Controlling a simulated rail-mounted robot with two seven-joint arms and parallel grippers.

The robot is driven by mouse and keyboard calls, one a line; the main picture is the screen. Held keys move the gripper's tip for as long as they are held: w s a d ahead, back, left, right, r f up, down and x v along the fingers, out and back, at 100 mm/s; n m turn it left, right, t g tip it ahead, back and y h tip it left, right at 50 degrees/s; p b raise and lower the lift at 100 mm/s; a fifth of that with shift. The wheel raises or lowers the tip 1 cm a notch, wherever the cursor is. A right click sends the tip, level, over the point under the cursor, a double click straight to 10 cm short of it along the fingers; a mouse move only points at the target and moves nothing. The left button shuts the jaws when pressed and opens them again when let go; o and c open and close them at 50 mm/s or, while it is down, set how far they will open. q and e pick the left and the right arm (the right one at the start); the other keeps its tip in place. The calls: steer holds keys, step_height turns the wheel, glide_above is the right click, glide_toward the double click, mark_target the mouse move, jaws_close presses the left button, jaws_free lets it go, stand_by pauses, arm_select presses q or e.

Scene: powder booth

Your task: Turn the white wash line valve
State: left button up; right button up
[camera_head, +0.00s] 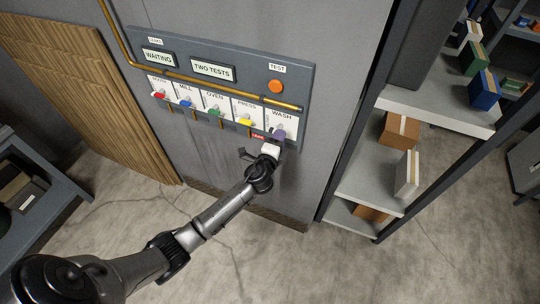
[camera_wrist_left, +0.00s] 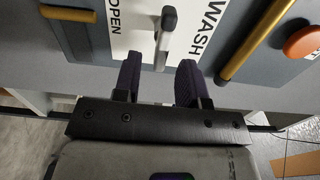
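The wash valve is at the right end of the valve row, under the WASH label (camera_head: 282,114). In the left wrist view its pale grey-white handle (camera_wrist_left: 166,38) stands on a white plate (camera_wrist_left: 133,25) marked WASH and OPEN. My left gripper (camera_head: 278,133) is in front of this plate and hides most of the handle in the head view. In the left wrist view its two dark fingers (camera_wrist_left: 159,78) are apart, with the handle's near end showing between them. I cannot tell whether they touch it. My right gripper is not in view.
Red (camera_head: 159,95), blue (camera_head: 185,103), green (camera_head: 214,111) and yellow (camera_head: 245,121) valve handles line the panel to the left. An orange button (camera_head: 275,86) and a brass pipe (camera_head: 200,82) are above. Shelves (camera_head: 440,108) stand at right, a wooden panel (camera_head: 85,80) at left.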

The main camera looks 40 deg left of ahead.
arm_select(q)
steer(key=v, duration=1)
steer(key=shift+s, duration=0.35)
steer(key=shift+d, duration=0.1)
